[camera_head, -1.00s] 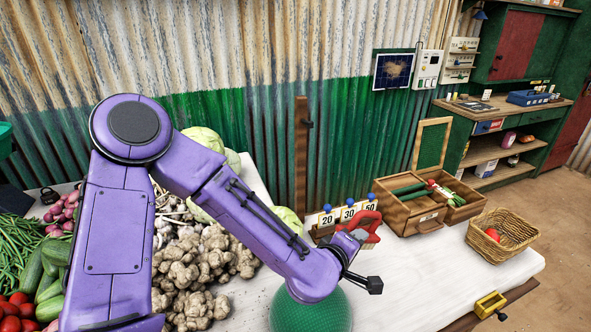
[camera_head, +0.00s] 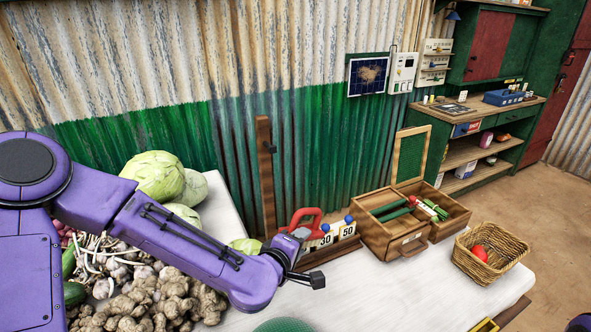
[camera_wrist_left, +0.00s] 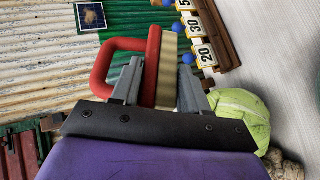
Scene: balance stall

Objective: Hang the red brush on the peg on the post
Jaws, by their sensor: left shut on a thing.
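The red brush (camera_head: 307,214) is in my left gripper (camera_head: 297,236), held above the table by the number cards. In the left wrist view its red looped handle (camera_wrist_left: 103,62) and pale bristles (camera_wrist_left: 168,70) show between the two grey fingers of my left gripper (camera_wrist_left: 160,90). The wooden post (camera_head: 264,185) stands upright against the green wall, left of the brush. Its small dark peg (camera_head: 271,148) sticks out near the top, higher in the picture than the brush. The brush is apart from the peg. My right gripper is not in view.
Number cards with blue knobs (camera_head: 347,229) stand behind the gripper. A wooden crate (camera_head: 392,238) and a wicker basket (camera_head: 487,262) with a red item are to the right. Cabbages (camera_head: 160,176) and ginger roots (camera_head: 155,302) lie left.

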